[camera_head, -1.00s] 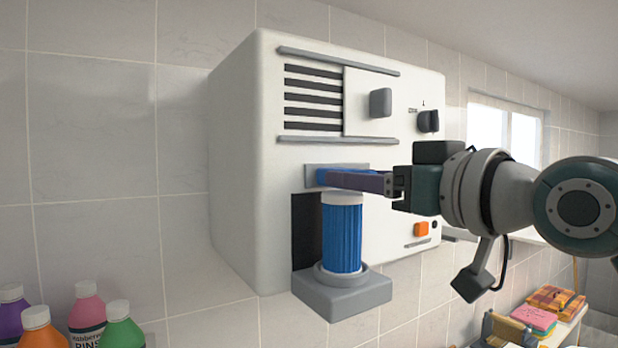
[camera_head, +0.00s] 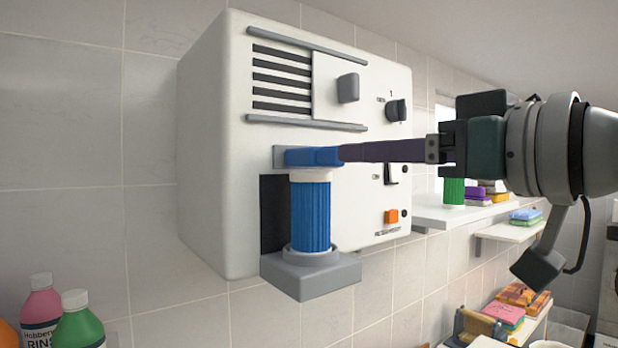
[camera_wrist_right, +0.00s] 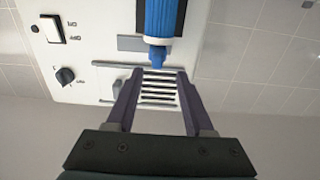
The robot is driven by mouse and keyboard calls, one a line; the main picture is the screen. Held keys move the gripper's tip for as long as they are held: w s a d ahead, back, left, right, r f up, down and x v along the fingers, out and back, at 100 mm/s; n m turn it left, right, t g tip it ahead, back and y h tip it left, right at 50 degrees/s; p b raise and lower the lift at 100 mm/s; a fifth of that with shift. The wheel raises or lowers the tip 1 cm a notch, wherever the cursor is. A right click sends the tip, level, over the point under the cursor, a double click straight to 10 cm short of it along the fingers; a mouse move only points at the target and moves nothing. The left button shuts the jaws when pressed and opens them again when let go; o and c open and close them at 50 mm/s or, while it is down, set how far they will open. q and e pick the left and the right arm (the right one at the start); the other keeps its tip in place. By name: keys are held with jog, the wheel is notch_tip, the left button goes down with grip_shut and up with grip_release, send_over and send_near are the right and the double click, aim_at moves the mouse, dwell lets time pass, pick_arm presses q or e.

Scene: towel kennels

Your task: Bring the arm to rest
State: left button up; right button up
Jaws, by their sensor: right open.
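My right gripper (camera_head: 343,153) comes in from the right in the head view, level with a blue lever (camera_head: 308,157) on a white wall-mounted machine (camera_head: 215,150). In the right wrist view the two purple fingers stand apart (camera_wrist_right: 156,74), with nothing gripped. The tip of the blue lever (camera_wrist_right: 158,57) lies at the mouth between the fingertips, and a small gap shows on each side. The lever sits over a blue ribbed cylinder (camera_head: 310,215) with white ends, upright in a grey holder (camera_head: 312,278). My left gripper is not in view.
The machine has a slatted panel (camera_head: 282,80), a dark knob (camera_head: 396,110) and an orange button (camera_head: 391,217). Bottles (camera_head: 80,322) stand at the lower left. A white shelf (camera_head: 445,214) and folded cloths (camera_head: 500,316) are at the right, beyond my arm.

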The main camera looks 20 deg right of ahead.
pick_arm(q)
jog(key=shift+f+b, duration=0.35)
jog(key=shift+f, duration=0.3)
pick_arm(e)
jog(key=shift+v, duration=1.2)
jog(key=s+f+m+g+h+p, duration=0.2)
jog(key=s+f+g+h+p, duration=0.4)
jog(key=f, duration=0.9)
pick_arm(q)
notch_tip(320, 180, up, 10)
jog(key=p, duration=0.4)
pick_arm(e)
jog(key=s+f+g, duration=0.3)
jog(key=s, duration=0.5)
jog(key=s+f+g, duration=0.4)
jog(key=s, duration=0.4)
jog(key=shift+s+a+f, duration=0.2)
jog(key=shift+s+f, duration=0.1)
